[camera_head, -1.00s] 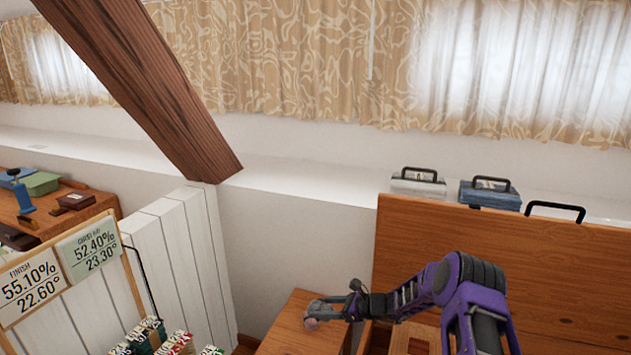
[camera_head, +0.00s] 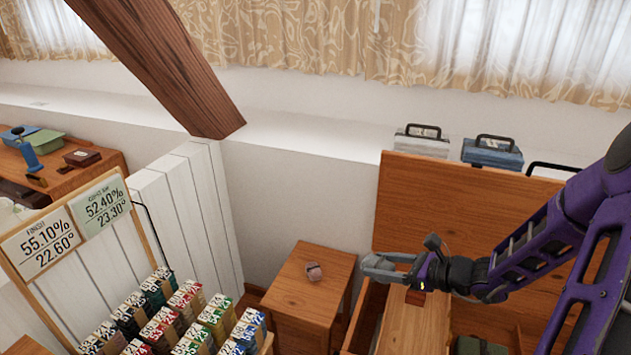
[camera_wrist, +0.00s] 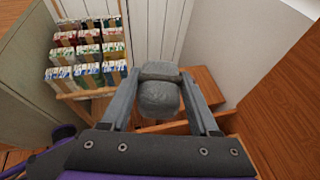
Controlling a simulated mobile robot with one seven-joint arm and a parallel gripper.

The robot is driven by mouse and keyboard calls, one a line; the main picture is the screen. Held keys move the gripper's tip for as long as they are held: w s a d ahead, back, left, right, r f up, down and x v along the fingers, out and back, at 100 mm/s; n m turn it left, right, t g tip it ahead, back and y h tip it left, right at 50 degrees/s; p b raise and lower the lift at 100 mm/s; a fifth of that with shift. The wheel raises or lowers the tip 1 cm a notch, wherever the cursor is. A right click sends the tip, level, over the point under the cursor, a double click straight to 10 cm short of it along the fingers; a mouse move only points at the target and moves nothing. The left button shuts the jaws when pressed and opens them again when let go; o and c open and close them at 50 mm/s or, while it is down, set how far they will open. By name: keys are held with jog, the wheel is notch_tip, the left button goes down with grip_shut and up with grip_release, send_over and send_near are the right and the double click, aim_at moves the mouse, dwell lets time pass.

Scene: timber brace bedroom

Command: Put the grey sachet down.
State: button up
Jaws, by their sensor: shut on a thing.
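The grey sachet (camera_wrist: 158,97) is a rounded, soft-looking grey bundle between the two fingers of my gripper (camera_wrist: 160,84) in the wrist view. My gripper is shut on it. In the head view my gripper (camera_head: 379,264) is right of the small wooden table, held above the open wooden drawer or box area. There the sachet is hard to tell apart from the grey fingers.
A display rack of coloured packets (camera_head: 170,318) stands further left. A tall wooden panel (camera_head: 450,200) rises behind my gripper.

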jog(key=w+a+f+m+t+b, duration=0.1)
jog(key=w+a+f, duration=0.1)
jog(key=w, duration=0.3)
jog(key=w+a+f+b, duration=0.1)
jog(key=w+a+f, duration=0.2)
jog(key=w, duration=0.1)
jog(key=m+t+h+b, duration=0.3)
jog(key=m+h+b, duration=0.1)
jog(key=m+h, duration=0.1)
send_over(310, 304)
notch_tip(310, 304, down, 27)
jog(key=shift+r, duration=0.1)
jog(key=shift+f+b, duration=0.5)
jog(key=shift+f, duration=1.55)
jog(key=shift+f, duration=0.15)
jog(key=o, duration=1.4)
jog(key=shift+c, duration=0.2)
